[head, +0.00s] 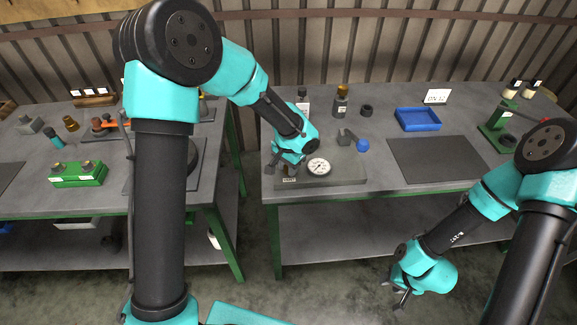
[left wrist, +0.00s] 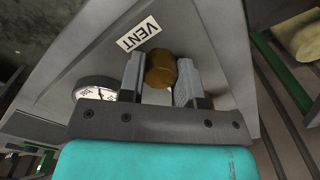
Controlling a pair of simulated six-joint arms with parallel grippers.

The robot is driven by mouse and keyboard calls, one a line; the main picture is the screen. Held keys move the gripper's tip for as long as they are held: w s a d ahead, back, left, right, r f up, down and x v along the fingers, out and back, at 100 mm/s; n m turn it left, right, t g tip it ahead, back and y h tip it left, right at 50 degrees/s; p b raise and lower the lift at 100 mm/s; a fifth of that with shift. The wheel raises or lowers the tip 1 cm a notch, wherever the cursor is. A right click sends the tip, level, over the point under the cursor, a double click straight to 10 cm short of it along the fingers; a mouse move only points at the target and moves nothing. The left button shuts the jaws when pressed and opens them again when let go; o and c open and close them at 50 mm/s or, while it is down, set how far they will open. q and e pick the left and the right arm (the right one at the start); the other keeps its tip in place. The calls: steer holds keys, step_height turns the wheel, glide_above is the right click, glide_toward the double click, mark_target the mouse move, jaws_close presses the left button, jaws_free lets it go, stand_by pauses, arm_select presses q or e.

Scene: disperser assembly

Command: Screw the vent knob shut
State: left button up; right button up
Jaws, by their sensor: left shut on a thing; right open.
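The vent knob (left wrist: 161,69) is a brown, faceted knob beside a white VENT label (left wrist: 138,33) in the left wrist view. My left gripper (left wrist: 160,80) is shut on the knob, one finger on each side. In the head view my left gripper (head: 283,167) is at the left end of a grey base plate (head: 345,175), and the knob is mostly hidden by it. The label also shows in the head view (head: 289,180). My right gripper (head: 402,297) is open and empty, in front of the table and below its top.
A round white gauge (head: 319,167) sits on the plate close to my left gripper. A blue-ended grey part (head: 361,145), bottles (head: 341,104) and a blue tray (head: 418,119) stand behind. A dark mat (head: 437,160) lies clear at right.

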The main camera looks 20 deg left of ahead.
arm_select(q)
steer(key=m, duration=0.5)
steer(key=shift+m, duration=0.3)
steer(key=m, duration=0.4)
steer(key=shift+m, duration=0.3)
steer(key=o, duration=0.9)
step_height(320, 180, up, 18)
steer(key=shift+f, duration=0.25)
stand_by(0.4)
